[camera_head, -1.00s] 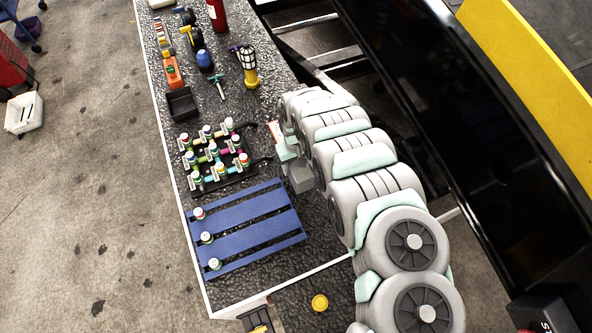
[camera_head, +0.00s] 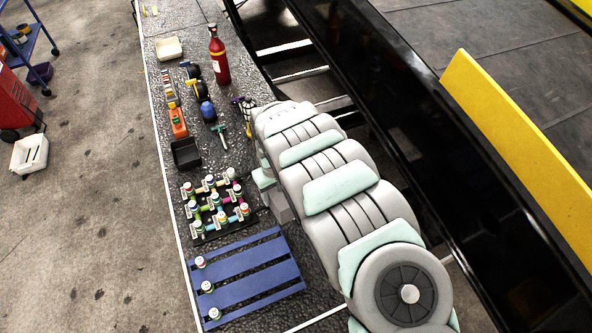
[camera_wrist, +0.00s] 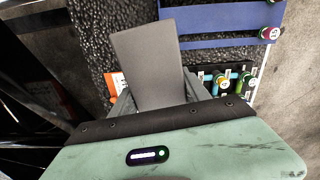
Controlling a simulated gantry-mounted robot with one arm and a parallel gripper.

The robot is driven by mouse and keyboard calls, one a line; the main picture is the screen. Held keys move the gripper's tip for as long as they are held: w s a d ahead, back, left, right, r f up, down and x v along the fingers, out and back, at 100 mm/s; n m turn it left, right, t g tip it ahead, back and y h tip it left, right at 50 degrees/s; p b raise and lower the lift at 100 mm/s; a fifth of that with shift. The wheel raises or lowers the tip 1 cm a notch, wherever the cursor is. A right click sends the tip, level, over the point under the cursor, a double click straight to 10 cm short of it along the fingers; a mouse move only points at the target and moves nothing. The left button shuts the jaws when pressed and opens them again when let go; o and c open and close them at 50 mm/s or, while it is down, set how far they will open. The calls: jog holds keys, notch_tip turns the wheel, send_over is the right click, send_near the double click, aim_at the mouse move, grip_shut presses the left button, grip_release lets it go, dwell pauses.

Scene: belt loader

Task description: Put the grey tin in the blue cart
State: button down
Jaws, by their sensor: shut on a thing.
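The grey tin (camera_wrist: 148,50) is a plain flat-sided block in the wrist view, standing out between the two fingers of my gripper (camera_wrist: 158,92). My gripper is shut on it. In the head view the grey tin (camera_head: 282,208) shows partly beside my gripper (camera_head: 266,182), over the dark bench right of the bottle rack; my arm hides some of it. The blue cart (camera_head: 38,38) is at the top left of the head view, on the floor well left of the bench, cut by the picture edge, with small items on it.
A blue slatted board (camera_head: 248,278) and a rack of small bottles (camera_head: 212,232) lie on the bench (camera_head: 240,160). A black tray (camera_head: 186,154), tools and a red extinguisher (camera_head: 218,58) stand farther along. A red cabinet (camera_head: 14,98) and white bin (camera_head: 30,154) stand near the cart.

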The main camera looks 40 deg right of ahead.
jog(key=w+a+n+p, duration=0.1)
jog(key=w+a+n, duration=0.1)
jog(key=w+a, duration=0.4)
jog(key=w+a+f+n+p, duration=0.1)
jog(key=w+a, duration=0.6)
jog(key=a, duration=0.8)
jog(key=n+p, duration=0.1)
jog(key=n, duration=0.1)
jog(key=shift+n, duration=0.3)
jog(key=shift+a, duration=0.2)
jog(key=shift+w+a, duration=0.15)
jog(key=shift+a, duration=0.25)
jog(key=shift+a+r, duration=0.1)
jog(key=shift+a, duration=0.2)
jog(key=shift+a, duration=0.25)
